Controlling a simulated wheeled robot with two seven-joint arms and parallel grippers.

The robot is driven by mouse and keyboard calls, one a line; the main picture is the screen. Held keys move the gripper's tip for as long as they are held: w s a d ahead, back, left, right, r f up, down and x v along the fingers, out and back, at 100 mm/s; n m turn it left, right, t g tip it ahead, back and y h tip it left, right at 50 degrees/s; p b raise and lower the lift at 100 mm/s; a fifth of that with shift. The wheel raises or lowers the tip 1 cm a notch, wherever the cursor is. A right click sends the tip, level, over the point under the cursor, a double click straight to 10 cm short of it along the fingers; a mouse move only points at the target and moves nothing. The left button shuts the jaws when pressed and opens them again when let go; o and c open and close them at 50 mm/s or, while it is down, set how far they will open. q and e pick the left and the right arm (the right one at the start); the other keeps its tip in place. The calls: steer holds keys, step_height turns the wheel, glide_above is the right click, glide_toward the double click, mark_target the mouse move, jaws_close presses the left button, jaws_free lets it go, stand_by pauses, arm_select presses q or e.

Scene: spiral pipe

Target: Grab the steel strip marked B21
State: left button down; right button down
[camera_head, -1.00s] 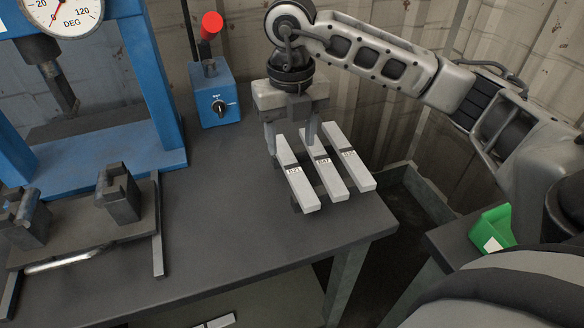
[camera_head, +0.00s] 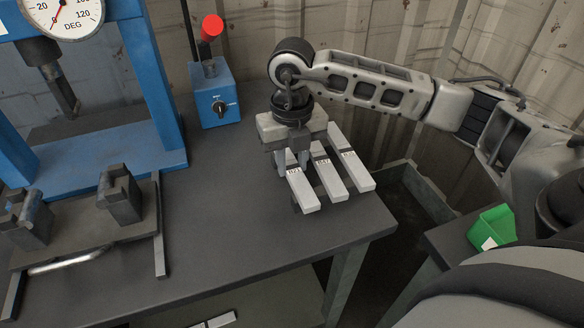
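Three pale steel strips lie side by side near the right end of the dark bench. The leftmost strip (camera_head: 304,194) carries a small label that appears to read B21. The middle strip (camera_head: 329,178) and the right strip (camera_head: 356,174) also have labels, too small to read surely. My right gripper (camera_head: 292,166) is above the far part of the leftmost strip and points down. Its fingers stand close against both sides of that strip and look shut on it. The gripper body hides the strip's far end. My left gripper is not in view.
A blue press frame with a gauge (camera_head: 62,12) and a dark clamp fixture (camera_head: 120,194) stand at the left. A blue box with a red-topped lever (camera_head: 214,98) is behind. The bench's front middle is clear.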

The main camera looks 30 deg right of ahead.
steer(key=shift+w+r, duration=0.1)
steer(key=shift+r, duration=0.15)
